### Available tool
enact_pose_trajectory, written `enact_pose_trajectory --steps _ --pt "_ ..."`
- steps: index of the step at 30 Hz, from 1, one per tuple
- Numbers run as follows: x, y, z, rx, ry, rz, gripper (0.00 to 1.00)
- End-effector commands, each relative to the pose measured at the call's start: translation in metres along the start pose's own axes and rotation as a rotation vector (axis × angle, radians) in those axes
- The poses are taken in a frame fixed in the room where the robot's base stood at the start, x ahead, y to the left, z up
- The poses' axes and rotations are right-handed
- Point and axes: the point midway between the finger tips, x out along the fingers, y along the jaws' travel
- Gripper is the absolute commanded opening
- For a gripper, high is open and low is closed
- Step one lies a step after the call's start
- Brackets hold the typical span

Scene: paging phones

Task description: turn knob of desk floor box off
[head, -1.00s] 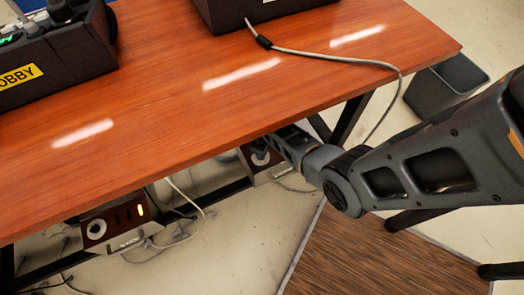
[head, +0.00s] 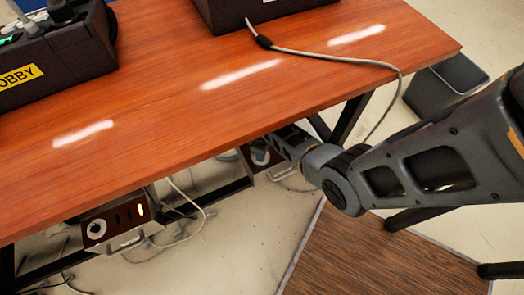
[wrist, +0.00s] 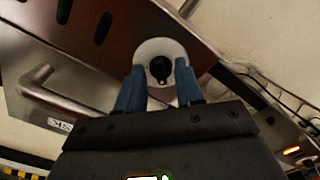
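A dark red-brown floor box (wrist: 112,40) fills the upper left of the wrist view. Its black knob (wrist: 160,69) sits on a round white dial. My gripper (wrist: 159,86) is open, with one blue finger on each side of the dial's lower part. The knob lies between and just beyond the fingertips; I cannot tell whether they touch it. In the head view this box (head: 283,168) is under the desk's front edge, mostly hidden by my arm. The small label on its front is not clearly readable.
A second floor box (head: 116,218) with a white dial and lit yellow lamp sits under the desk at left. The orange-brown desk (head: 200,120) hangs over both. Loose cables (head: 187,207) lie on the floor. A grey bin (head: 445,85) stands at right.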

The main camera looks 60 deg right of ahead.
Motion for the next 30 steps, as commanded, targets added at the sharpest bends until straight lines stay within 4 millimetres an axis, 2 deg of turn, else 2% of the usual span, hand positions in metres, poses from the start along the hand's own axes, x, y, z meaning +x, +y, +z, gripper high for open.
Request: enact_pose_trajectory --steps 8,11,21,25,30 --pt "-0.002 0.000 0.000 0.001 -0.001 0.000 0.38" --pt "-0.011 0.000 0.000 0.001 0.000 0.000 0.38" --pt "-0.064 0.000 0.000 0.000 0.000 0.001 0.38" --pt "-0.075 0.000 0.000 0.000 0.000 0.000 0.38" --pt "-0.078 0.000 0.000 0.001 -0.001 -0.001 0.38"
